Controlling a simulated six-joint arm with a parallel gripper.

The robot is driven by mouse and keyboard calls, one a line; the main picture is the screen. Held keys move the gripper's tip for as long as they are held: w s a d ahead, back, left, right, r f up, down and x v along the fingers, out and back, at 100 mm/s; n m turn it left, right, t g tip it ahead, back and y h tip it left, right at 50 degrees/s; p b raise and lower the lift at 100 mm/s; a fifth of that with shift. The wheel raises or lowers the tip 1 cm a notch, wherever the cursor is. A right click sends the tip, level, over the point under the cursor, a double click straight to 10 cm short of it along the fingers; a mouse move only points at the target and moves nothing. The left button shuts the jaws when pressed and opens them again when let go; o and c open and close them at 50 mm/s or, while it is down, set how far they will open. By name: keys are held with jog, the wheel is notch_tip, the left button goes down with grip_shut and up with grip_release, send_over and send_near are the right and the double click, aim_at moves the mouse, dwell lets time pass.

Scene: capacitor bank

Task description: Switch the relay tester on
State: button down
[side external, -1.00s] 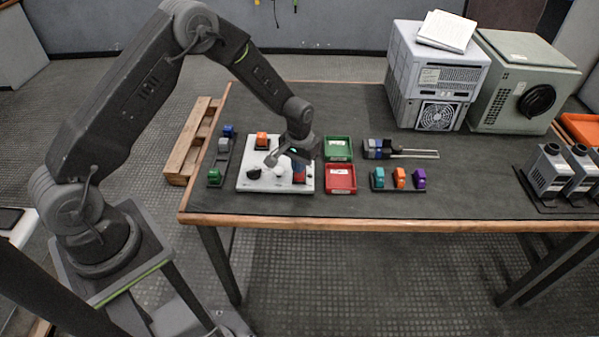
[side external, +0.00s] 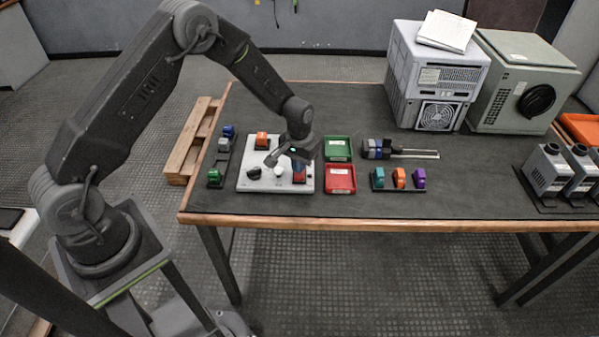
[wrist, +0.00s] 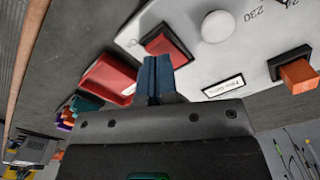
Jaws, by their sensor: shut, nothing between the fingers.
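The relay tester is a pale panel (side external: 245,184) lying on the bench, also seen in the wrist view (wrist: 205,60). It carries a black knob (side external: 254,173), a white knob (side external: 280,172) and an orange block in a black socket (wrist: 298,74).
A green bin (side external: 338,149) and a red bin (side external: 340,179) stand just right of the panel. A rack (side external: 213,172) of coloured blocks lies to its left and another (side external: 399,185) to the right. A caliper-like tool (side external: 400,151) lies behind that one. The front bench strip is clear.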

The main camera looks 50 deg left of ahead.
jog(key=shift+f, duration=1.4)
dwell(0.9)
jog(key=shift+r, duration=3.5)
